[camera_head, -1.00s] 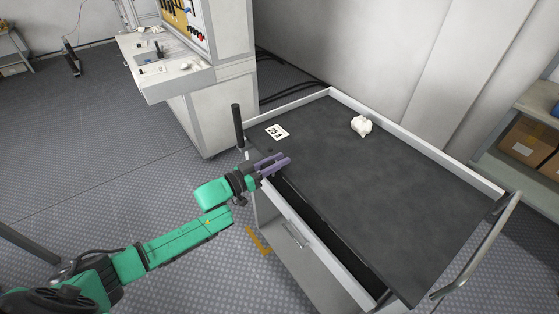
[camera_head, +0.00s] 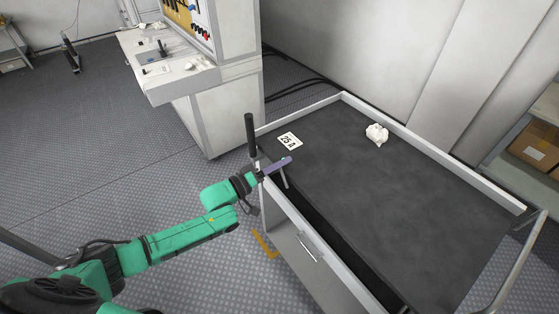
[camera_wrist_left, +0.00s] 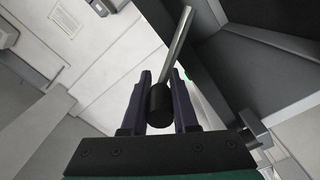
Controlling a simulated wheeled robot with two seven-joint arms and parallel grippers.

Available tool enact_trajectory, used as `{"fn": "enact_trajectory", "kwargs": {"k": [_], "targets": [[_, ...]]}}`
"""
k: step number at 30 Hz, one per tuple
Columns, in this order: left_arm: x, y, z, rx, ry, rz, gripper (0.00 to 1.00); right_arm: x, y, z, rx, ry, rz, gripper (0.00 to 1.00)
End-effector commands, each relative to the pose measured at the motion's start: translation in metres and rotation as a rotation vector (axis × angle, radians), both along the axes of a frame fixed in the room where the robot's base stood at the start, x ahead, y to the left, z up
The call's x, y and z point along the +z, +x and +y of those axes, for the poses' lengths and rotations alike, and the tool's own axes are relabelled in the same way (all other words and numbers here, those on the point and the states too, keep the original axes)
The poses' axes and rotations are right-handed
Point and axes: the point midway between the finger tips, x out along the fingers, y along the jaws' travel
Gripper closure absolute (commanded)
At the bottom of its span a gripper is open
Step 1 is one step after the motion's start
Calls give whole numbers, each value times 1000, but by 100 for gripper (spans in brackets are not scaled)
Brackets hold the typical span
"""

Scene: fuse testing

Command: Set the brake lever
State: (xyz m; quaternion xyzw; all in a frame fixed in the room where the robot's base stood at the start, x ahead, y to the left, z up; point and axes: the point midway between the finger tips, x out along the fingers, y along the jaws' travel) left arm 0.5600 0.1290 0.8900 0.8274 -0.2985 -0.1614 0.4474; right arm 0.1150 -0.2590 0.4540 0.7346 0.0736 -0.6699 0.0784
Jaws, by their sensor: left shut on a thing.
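The brake lever shows in the left wrist view as a metal rod (camera_wrist_left: 179,45) with a black cylindrical knob (camera_wrist_left: 159,104). My left gripper (camera_wrist_left: 160,92) has its two dark purple fingers on either side of the knob and is shut on it. In the head view my left gripper (camera_head: 277,165) is at the near left corner of the cart (camera_head: 440,151), just above its edge. A thin grey rod (camera_head: 285,180) shows under the fingers there. The knob is hidden by the fingers in that view. My right gripper is not in view.
A black upright post (camera_head: 250,134) stands at the cart's left corner, close to my gripper. On the dark cart top lie a label card (camera_head: 290,141) and a white lumpy object (camera_head: 377,134). A workbench (camera_head: 172,79) stands behind left.

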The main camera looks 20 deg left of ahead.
Motion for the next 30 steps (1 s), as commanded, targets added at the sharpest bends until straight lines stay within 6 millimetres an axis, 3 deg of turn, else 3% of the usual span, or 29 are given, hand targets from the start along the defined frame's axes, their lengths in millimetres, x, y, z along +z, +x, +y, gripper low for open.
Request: {"fn": "enact_trajectory", "kwargs": {"k": [18, 19, 21, 30], "targets": [[-2, -1, -1, 1, -40, 33, 100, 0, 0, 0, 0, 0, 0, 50], [-2, -1, -1, 1, -40, 33, 69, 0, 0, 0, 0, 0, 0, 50], [-2, -1, -1, 1, -40, 33, 43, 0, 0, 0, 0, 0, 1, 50], [-4, -2, -1, 1, -37, 36, 43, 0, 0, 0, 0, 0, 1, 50]]}}
